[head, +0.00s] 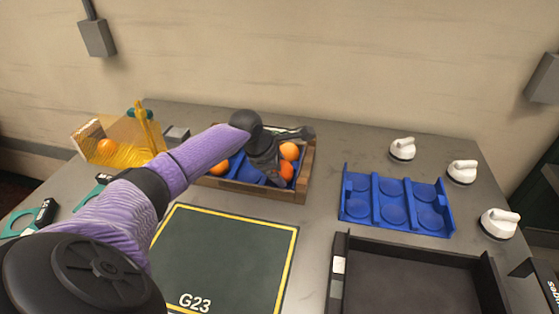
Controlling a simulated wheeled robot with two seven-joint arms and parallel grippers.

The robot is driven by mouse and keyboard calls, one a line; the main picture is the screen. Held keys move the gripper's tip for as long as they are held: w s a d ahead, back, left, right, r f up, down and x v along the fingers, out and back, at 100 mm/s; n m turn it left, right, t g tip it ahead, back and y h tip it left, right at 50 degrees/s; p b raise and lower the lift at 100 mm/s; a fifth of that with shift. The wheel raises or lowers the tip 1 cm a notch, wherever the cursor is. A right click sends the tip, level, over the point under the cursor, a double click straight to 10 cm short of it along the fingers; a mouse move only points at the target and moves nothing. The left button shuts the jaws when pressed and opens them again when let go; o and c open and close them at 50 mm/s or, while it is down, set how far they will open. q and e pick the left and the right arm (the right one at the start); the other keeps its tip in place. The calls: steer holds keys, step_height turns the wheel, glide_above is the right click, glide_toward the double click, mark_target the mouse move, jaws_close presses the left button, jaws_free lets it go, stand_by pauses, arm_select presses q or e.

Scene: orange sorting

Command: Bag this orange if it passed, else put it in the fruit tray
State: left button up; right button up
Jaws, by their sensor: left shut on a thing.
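My left gripper (277,174) reaches over a wooden crate (306,172) with a blue insert. It is shut on a reddish orange (287,171) at the crate's right side; its fingers partly hide the fruit, and I cannot tell whether it is clear of the insert. Another orange (289,151) lies just behind it, and one more (220,167) lies at the crate's left, partly behind my arm. A yellow net bag (135,140) at the left holds an orange (106,147). A blue tray (394,202) with several round, empty cups lies on the right. My right gripper is out of view.
A dark mat (232,250) with a yellow border, marked G23, lies in front of the crate. An empty black tray (415,275) is at front right. White knobbed objects (402,150) stand along the right side. Teal-and-black tools (43,214) lie at left.

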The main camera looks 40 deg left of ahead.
arm_select(q)
steer(key=shift+f, duration=0.35)
stand_by(0.7)
steer(key=o, duration=1.1)
step_height(320, 180, up, 8)
steer(key=p, duration=1)
